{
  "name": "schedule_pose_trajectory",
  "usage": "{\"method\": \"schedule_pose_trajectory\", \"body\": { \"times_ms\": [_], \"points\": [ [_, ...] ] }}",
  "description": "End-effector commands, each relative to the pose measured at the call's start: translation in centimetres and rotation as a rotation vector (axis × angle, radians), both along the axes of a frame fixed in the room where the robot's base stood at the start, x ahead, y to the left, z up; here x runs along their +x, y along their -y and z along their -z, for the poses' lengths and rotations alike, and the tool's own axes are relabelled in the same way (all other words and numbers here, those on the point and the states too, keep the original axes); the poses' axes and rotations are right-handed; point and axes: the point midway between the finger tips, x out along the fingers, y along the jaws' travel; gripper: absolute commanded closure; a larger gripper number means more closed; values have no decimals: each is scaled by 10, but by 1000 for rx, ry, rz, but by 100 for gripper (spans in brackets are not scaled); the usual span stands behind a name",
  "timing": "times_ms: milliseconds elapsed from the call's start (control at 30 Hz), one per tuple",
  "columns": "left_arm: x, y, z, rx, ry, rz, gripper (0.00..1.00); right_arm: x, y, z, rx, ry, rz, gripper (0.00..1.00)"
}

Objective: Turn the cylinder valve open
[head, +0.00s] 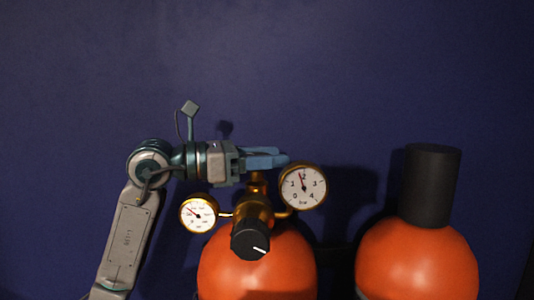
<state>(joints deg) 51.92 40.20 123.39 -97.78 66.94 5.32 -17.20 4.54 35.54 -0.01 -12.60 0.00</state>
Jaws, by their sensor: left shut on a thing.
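An orange gas cylinder (240,275) stands at the lower middle of the head view. A brass regulator (259,209) sits on its top, with a black knob (250,240) bearing a white line at the front. A small gauge (198,214) is on its left and a larger gauge (303,186) marked "bar" on its right. My left gripper (268,158) comes in from the left, level, at the top of the brass stem. Its blue fingers are shut on the cylinder valve there, which they mostly hide. My right gripper is not in view.
A second orange cylinder (418,262) with a black cap (431,185) stands to the right, with a gap between the two. A plain dark blue wall (300,70) is behind. The space above the gripper is clear.

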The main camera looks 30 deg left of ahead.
Motion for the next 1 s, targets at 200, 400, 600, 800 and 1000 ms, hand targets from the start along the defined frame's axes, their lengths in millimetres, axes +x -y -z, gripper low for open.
{"method": "schedule_pose_trajectory", "body": {
  "times_ms": [200, 400, 600, 800, 1000],
  "points": [
    [1, -1, -2, 0, 1, -120, 74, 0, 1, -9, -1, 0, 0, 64],
    [2, -2, -1, -1, 1, -180, 74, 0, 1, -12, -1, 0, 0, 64],
    [3, -3, -1, -1, -1, -200, 74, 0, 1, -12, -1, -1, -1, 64],
    [3, -3, 0, -1, -1, -201, 74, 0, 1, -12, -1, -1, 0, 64],
    [3, -3, 0, -1, -1, -200, 34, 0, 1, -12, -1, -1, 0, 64]
  ]
}}
